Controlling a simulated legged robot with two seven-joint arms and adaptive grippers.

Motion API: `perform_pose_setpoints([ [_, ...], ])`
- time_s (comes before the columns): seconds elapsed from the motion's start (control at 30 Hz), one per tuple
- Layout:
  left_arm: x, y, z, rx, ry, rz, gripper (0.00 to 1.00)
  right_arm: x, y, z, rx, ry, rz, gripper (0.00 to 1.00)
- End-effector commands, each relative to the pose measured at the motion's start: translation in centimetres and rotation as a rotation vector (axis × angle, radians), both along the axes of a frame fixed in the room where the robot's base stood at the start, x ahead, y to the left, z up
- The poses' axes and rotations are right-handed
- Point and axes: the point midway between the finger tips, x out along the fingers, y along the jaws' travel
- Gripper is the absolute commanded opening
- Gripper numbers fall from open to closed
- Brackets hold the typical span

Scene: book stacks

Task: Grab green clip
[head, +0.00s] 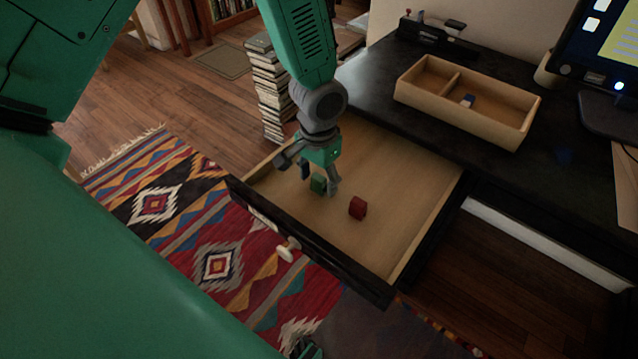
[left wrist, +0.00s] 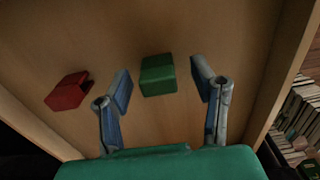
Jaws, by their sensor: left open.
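The green clip (head: 318,184) lies in the open drawer (head: 395,165), partly hidden by my gripper in the head view. In the left wrist view the green clip (left wrist: 158,75) shows between and slightly beyond the fingertips. My left gripper (head: 308,180) is open and points down over the clip; its fingers also show in the left wrist view (left wrist: 160,88), with a gap on each side of the clip. A red clip (head: 357,208) lies beside it in the drawer, and also shows in the left wrist view (left wrist: 67,91). My right gripper is not clearly visible.
A wooden tray (head: 487,126) with a small blue and white item (head: 467,101) stands on the dark desk (head: 375,80). The drawer front with its knob (head: 286,251) faces the patterned rug (head: 190,225). A stack of books (head: 268,85) stands behind the drawer.

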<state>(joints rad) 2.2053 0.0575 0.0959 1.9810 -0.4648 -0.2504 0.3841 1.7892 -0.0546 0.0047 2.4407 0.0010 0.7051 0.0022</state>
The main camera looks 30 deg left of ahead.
Motion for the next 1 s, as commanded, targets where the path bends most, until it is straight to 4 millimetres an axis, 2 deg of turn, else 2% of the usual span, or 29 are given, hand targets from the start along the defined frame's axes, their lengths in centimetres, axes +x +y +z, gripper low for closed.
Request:
perform_pose_setpoints([
  [0.1,0.0,0.0,0.1,0.0,-0.001,0.0,0.52,0.0,0.0,0.1,0.0,0.0,0.0,0.28],
  [0.13,0.0,0.0,0.1,0.0,-0.001,0.0,0.48,0.0,0.0,0.1,0.0,0.0,0.0,0.28],
  [0.23,0.0,0.0,0.1,0.0,0.0,0.0,0.14,0.0,0.0,0.1,0.0,0.0,0.0,0.28],
  [0.67,0.1,0.0,0.5,0.0,-0.001,0.0,0.15,0.0,0.0,0.2,0.0,0.0,0.0,0.28],
  [0.77,0.1,0.0,1.9,-0.001,-0.003,0.001,0.15,0.0,0.0,0.6,0.0,0.0,0.0,0.28],
  [1.0,0.1,0.0,6.9,0.0,-0.005,0.001,0.15,0.0,0.0,2.0,0.0,0.0,0.0,0.28],
])
